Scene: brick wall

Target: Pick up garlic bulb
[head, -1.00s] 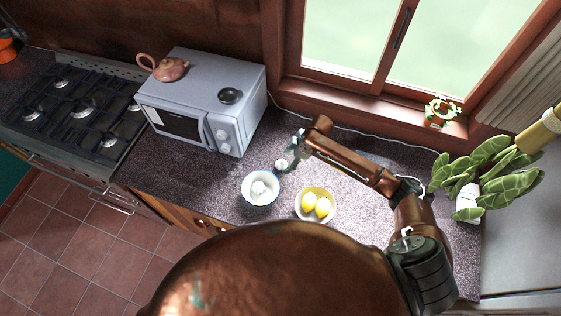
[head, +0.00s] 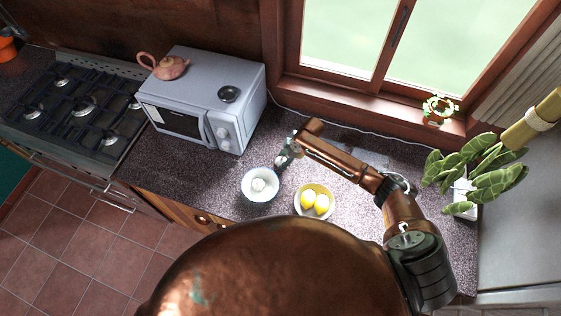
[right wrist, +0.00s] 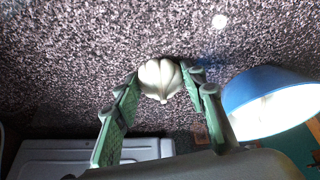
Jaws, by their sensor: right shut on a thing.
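A white garlic bulb (right wrist: 160,79) sits between the fingertips of my right gripper (right wrist: 158,84) in the right wrist view, and the green fingers are shut on it. In the head view my right gripper (head: 287,155) is over the counter, with the bulb (head: 280,161) small and partly covered at its tips. I cannot tell whether the bulb touches the counter. My left gripper is out of view.
A bowl of yellow lemons (head: 314,214) stands near the blue-rimmed bowl. The microwave (head: 205,90), with a teapot (head: 165,67) on top, is to the left. A leafy plant (head: 480,180) is at the right. The speckled counter (head: 215,176) has free room left of the bowls.

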